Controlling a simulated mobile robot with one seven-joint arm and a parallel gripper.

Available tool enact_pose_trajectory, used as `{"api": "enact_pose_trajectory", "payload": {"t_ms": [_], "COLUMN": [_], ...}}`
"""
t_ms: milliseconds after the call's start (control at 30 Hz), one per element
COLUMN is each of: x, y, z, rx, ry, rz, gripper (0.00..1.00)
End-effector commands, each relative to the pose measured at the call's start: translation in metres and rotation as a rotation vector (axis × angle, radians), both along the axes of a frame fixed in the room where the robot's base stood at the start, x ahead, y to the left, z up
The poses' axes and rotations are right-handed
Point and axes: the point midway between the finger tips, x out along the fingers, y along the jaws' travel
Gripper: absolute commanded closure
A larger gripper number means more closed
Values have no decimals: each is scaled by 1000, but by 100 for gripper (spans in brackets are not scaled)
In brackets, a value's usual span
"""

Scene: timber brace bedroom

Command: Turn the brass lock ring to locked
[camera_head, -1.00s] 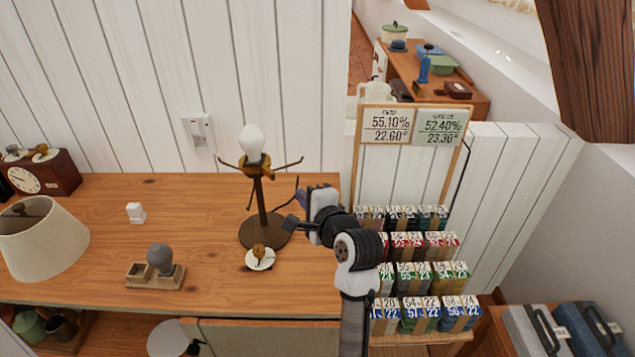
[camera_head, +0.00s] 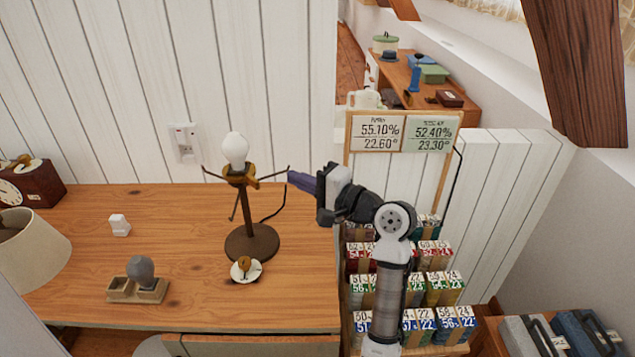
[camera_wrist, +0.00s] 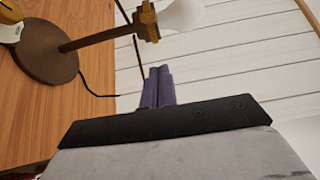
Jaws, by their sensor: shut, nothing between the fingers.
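The brass lock ring (camera_head: 240,174) sits below the white bulb (camera_head: 235,147) at the top of the dark lamp stand (camera_head: 249,215), with thin arms reaching out to its sides. The ring also shows in the wrist view (camera_wrist: 148,22), near the top, with the bulb beside it. My gripper (camera_head: 293,178) is to the right of the ring at about its height, apart from it. Its purple fingers (camera_wrist: 157,88) are together and hold nothing. The tip of the ring's right arm comes close to my fingertips in the head view; I cannot tell whether they touch.
A white dial with a brass knob (camera_head: 245,269) lies in front of the lamp base. Racked boxes (camera_head: 403,290) stand to the right.

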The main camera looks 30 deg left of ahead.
Motion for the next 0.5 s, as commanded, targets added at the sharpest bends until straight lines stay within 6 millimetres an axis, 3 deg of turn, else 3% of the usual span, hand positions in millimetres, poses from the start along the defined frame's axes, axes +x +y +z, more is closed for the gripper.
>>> {"api": "enact_pose_trajectory", "payload": {"t_ms": [133, 300, 500], "x": [1, -23, -35], "y": [32, 38, 42], "z": [2, 1, 0], "rx": [-2, -1, 0], "ry": [0, 1, 1], "rz": [3, 0, -1], "gripper": [100, 100, 100]}}
